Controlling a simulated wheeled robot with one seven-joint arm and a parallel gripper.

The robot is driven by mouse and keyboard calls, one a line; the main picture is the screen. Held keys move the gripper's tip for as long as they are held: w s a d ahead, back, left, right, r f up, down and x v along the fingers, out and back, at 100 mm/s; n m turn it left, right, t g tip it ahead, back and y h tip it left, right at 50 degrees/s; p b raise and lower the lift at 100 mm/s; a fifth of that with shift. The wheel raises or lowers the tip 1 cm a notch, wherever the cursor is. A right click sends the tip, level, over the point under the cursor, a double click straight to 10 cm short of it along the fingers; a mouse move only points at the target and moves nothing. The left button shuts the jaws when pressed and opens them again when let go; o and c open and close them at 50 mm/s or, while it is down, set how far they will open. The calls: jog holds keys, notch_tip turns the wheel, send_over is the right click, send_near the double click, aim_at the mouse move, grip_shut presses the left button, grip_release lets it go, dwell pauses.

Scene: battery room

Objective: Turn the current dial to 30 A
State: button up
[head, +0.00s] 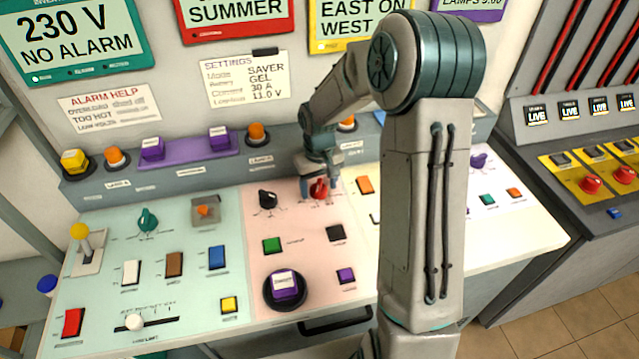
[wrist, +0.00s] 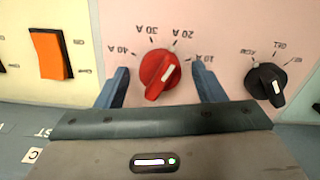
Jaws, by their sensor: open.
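The current dial is a red knob with a white mark; it shows in the wrist view (wrist: 160,76) and in the head view (head: 319,188) on the pink panel. In the wrist view its scale reads 40 A, 30 A, 20 A and 10 A, upside down. The white mark points up and right, roughly toward 20 A. My gripper (wrist: 161,87) is open, with one blue finger on each side of the dial and visible gaps to it. In the head view my gripper (head: 321,172) is right over the dial, partly hiding it.
A black dial (head: 267,199) stands close left of the red one; it also shows in the wrist view (wrist: 266,84). An orange switch (head: 365,185) is close right. A settings note (head: 245,80) on the wall reads 30 A. A raised ledge with buttons runs behind.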

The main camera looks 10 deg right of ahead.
jog(key=shift+f, duration=0.1)
jog(key=c, duration=1)
jog(key=shift+n, duration=0.3)
jog(key=n, duration=0.4)
jog(key=shift+n+p, duration=0.6)
jog(key=shift+n, duration=1.5)
jog(key=o, duration=1)
